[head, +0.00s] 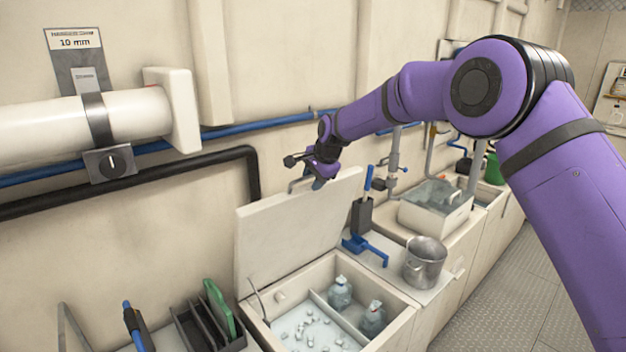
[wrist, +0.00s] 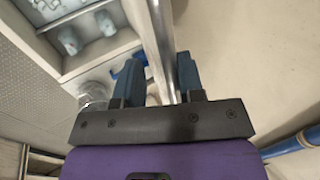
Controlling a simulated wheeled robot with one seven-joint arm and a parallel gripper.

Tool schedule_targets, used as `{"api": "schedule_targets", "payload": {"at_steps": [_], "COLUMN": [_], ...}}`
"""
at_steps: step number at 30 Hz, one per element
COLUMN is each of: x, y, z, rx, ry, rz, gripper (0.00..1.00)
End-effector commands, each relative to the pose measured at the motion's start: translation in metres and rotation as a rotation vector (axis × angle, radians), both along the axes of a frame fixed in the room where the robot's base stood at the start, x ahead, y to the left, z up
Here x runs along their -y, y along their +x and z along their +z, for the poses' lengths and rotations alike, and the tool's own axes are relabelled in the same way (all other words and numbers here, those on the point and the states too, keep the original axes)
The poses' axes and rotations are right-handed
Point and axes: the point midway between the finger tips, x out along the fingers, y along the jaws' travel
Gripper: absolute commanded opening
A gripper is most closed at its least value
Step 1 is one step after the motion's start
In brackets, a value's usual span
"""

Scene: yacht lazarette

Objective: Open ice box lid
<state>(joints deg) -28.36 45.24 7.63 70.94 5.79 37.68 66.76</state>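My gripper (head: 318,182) is at the lid's top edge, close to a metal handle (head: 296,184). In the wrist view, a metal bar (wrist: 160,40), seemingly that handle, runs between the two blue fingers of my gripper (wrist: 162,75). The fingers stand apart. The bar lies near the right finger, with a small gap to the left one. The box interior (wrist: 75,15) shows at the upper left there.
A sink (head: 435,210) lies beyond. A dark rack (head: 200,325) stands left of the box. Black and blue pipes (head: 130,174) run along the wall. The floor (head: 510,285) at right is clear.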

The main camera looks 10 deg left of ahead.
Motion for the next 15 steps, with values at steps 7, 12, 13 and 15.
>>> {"api": "schedule_targets", "payload": {"at_steps": [7,12,13,15], "x": [-0.001,0.002,0.003,0.007], "y": [-0.001,-0.003,-0.004,-0.007], "z": [0.001,0.008,0.012,0.021], "rx": [0.000,0.000,0.001,0.002], "ry": [0.001,0.001,0.002,0.003], "rz": [0.001,0.001,0.001,0.001], "gripper": [0.37,0.37,0.37,0.37]}}
